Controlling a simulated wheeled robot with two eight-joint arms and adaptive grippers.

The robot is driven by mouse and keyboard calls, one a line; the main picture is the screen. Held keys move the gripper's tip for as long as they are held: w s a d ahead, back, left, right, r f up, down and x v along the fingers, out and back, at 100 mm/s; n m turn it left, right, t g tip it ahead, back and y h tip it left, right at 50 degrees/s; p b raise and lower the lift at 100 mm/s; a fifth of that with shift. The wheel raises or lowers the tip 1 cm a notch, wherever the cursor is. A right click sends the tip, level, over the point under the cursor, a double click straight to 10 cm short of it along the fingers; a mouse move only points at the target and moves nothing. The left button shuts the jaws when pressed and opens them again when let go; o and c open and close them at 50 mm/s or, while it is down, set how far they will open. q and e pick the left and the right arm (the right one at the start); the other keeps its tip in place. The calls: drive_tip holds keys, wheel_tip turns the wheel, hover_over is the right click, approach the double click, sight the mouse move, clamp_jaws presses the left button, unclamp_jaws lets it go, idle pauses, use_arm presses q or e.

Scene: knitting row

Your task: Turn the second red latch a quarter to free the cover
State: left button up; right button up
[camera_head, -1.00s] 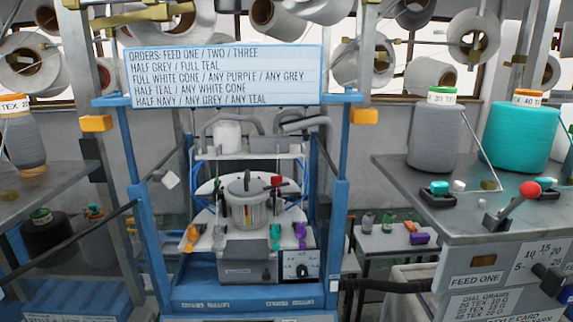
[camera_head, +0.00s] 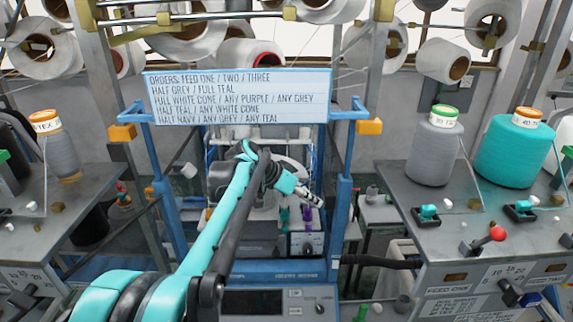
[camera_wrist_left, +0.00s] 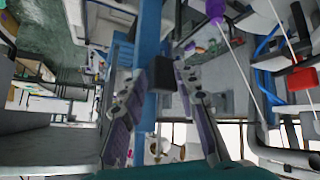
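My left gripper (camera_head: 314,199) is in front of the blue-framed machine, at the end of my teal and black arm. In the left wrist view its two fingers (camera_wrist_left: 162,80) stand apart, with a blue post behind them and nothing clearly held. The wrist view also shows a red block (camera_wrist_left: 303,78) beside a black bar at the right, apart from the fingers; I cannot tell which latch it is. In the head view my arm hides most of the drum, its cover and the red latches. My right gripper is not in view.
The blue frame (camera_head: 343,215) has upright posts beside the machine. A purple clip (camera_head: 307,214) and a control box (camera_head: 306,243) are near my left gripper. An order board (camera_head: 236,97) hangs above. Grey benches with yarn cones (camera_head: 434,150) stand on both sides.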

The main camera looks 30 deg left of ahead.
use_arm(q)
drive_tip(key=w+a+m+t+h, duration=0.1)
drive_tip(key=w+a, duration=0.2)
drive_tip(key=a, duration=0.3)
drive_tip(key=w+a+m+t, duration=0.1)
drive_tip(key=w+a, duration=0.1)
drive_tip(key=a, duration=0.5)
drive_tip(key=w+a+r+m+t+h, duration=0.1)
drive_tip(key=w+a, duration=0.2)
drive_tip(key=a, duration=0.4)
drive_tip(key=shift+w+h, duration=0.3)
drive_tip(key=shift+w, duration=0.05)
drive_tip(key=shift+t, duration=0.3)
drive_tip(key=p+x, duration=0.1)
drive_tip(key=x, duration=0.6)
drive_tip(key=shift+w+d, duration=0.2)
clamp_jaws()
